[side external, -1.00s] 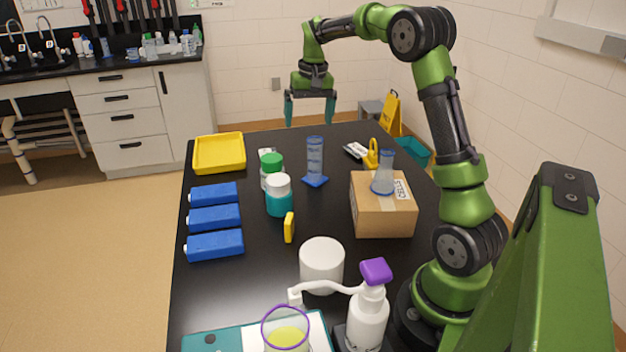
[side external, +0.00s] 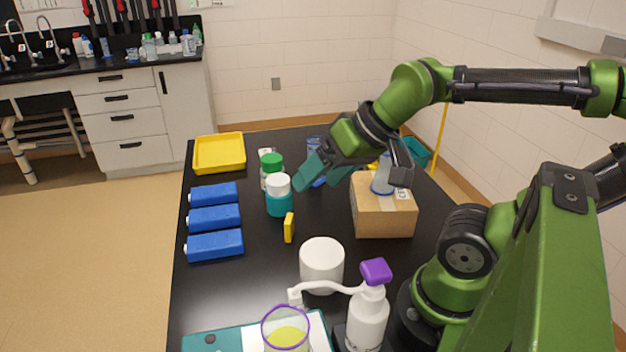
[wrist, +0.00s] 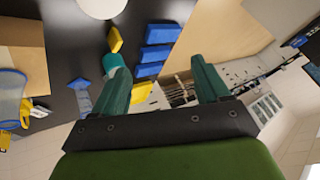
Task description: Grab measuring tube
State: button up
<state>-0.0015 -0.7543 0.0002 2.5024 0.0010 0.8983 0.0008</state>
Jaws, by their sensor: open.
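The measuring tube (side external: 314,143) is a clear blue graduated cylinder, standing on the black table in the side view. My gripper hides most of it there; only its top and a bit of its blue base show. In the wrist view a bluish clear piece of it (wrist: 82,99) shows left of the left finger. My gripper (side external: 309,188) is tilted, its teal fingers pointing down and left, in front of the tube and near the white-capped bottle in the picture. In the wrist view my gripper (wrist: 160,68) has its fingers wide apart with nothing between them.
A cardboard box (side external: 384,217) with a blue conical flask (side external: 382,178) stands right of my gripper. White-capped (side external: 279,202) and green-capped (side external: 268,164) bottles stand left. Blue bottles (side external: 214,217), a yellow tray (side external: 219,172) and a white cylinder (side external: 321,262) surround open black tabletop.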

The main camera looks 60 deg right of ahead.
dwell(0.3)
jog(key=m+g+h, duration=0.2)
jog(key=m+h, duration=0.1)
jog(key=h, duration=0.3)
send_near(314, 148)
jog(key=shift+d+r+x, duration=0.15)
jog(key=shift+d+x, duration=0.1)
jog(key=shift+x, duration=1.95)
jog(key=shift+d+r+x, duration=0.1)
jog(key=shift+d+x, duration=0.15)
jog(key=shift+x, duration=1.95)
jog(key=shift+d+r+x, duration=0.15)
jog(key=shift+d+x, duration=0.1)
jog(key=shift+x, duration=1.95)
jog(key=shift+w, duration=0.15)
jog(key=shift+r, duration=0.1)
jog(key=c, duration=1.3)
